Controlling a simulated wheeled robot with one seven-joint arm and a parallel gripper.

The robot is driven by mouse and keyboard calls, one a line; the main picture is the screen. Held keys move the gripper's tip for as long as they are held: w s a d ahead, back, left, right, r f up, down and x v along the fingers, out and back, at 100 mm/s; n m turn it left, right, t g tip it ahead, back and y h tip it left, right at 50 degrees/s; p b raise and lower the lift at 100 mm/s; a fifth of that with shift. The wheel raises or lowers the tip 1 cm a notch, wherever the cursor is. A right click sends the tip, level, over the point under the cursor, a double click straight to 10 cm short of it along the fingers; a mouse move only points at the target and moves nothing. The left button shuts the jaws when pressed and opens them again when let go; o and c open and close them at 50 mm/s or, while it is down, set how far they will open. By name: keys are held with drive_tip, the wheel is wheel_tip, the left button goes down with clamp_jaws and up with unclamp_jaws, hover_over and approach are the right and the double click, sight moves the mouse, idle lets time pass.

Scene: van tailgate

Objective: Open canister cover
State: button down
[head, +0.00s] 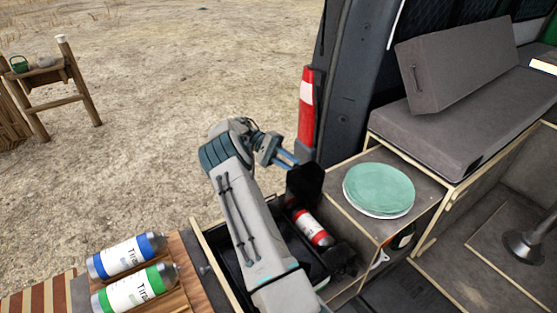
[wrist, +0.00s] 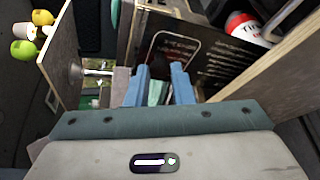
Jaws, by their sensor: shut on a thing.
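The black canister cover (head: 305,184) stands raised at the back of a dark case in the open drawer (head: 209,262). In the wrist view the cover (wrist: 205,62) is a dark panel with rows of pale print and a light outlined shape. A red canister with a white label (head: 312,228) lies in the case; part of it shows in the wrist view (wrist: 246,26). My gripper (head: 291,162) is at the cover's upper edge. Its blue fingers (wrist: 161,76) are shut on the cover; the exact contact is hard to see.
A green plate (head: 379,188) lies on the counter right of the drawer. Blue-banded (head: 126,256) and green-banded (head: 135,290) canisters lie on a wooden surface at the lower left. The van's door pillar with a red-white light (head: 307,106) stands close behind my gripper.

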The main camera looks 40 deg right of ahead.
drive_tip(key=shift+w+d+f+g, duration=0.1)
drive_tip(key=shift+w+d+g, duration=0.05)
drive_tip(key=shift+w+g, duration=0.2)
idle(0.3)
drive_tip(key=c, duration=1.3)
unclamp_jaws()
